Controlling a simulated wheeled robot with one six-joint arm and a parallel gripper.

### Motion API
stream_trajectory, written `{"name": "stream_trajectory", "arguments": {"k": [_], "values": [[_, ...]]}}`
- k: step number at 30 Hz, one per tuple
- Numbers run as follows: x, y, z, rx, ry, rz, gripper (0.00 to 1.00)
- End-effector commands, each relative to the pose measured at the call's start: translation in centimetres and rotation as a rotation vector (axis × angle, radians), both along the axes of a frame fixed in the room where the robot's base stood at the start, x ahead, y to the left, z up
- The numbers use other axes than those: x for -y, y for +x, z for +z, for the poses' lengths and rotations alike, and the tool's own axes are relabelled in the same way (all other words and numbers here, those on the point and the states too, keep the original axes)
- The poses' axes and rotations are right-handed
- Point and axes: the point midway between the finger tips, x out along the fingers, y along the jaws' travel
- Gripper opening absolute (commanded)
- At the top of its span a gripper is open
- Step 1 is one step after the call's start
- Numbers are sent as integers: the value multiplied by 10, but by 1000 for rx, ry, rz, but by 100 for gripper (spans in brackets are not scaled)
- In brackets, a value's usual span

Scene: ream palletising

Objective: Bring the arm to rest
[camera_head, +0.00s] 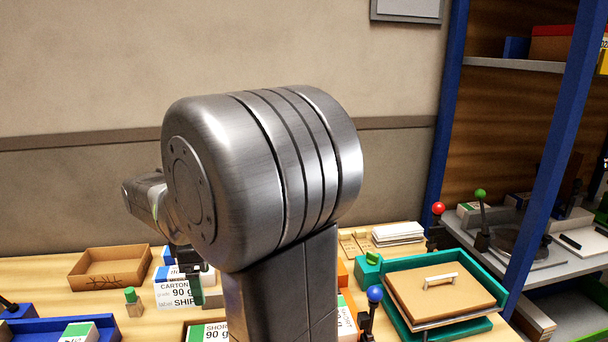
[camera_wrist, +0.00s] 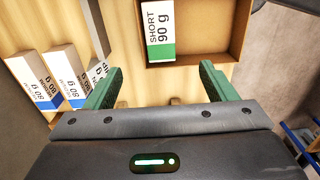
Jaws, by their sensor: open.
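My gripper (camera_wrist: 160,68) shows in the wrist view with two green fingers spread wide apart and nothing between them. It is above the wooden table. Just beyond the fingertips, a ream labelled SHORT 90 g (camera_wrist: 160,32) with a green end lies in a brown open tray (camera_wrist: 188,51). In the head view, my arm fills the middle and hides much of the table. Only a small part of my gripper, including a green finger, shows there, low beside the labelled carton (camera_head: 173,295).
Reams labelled 80 g (camera_wrist: 37,83) lie left of the fingers. In the head view, a brown tray (camera_head: 108,270) sits at the left. A teal tray (camera_head: 490,326) with a handled board (camera_head: 440,292) and a blue-knobbed lever (camera_head: 375,294) stand right. A blue-framed shelf (camera_head: 447,110) rises at right.

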Motion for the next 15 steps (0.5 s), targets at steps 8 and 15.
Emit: {"name": "stream_trajectory", "arguments": {"k": [8,15], "values": [[1,-1,-56,-4,-4,0,78],[1,-1,-104,-3,-4,0,78]]}}
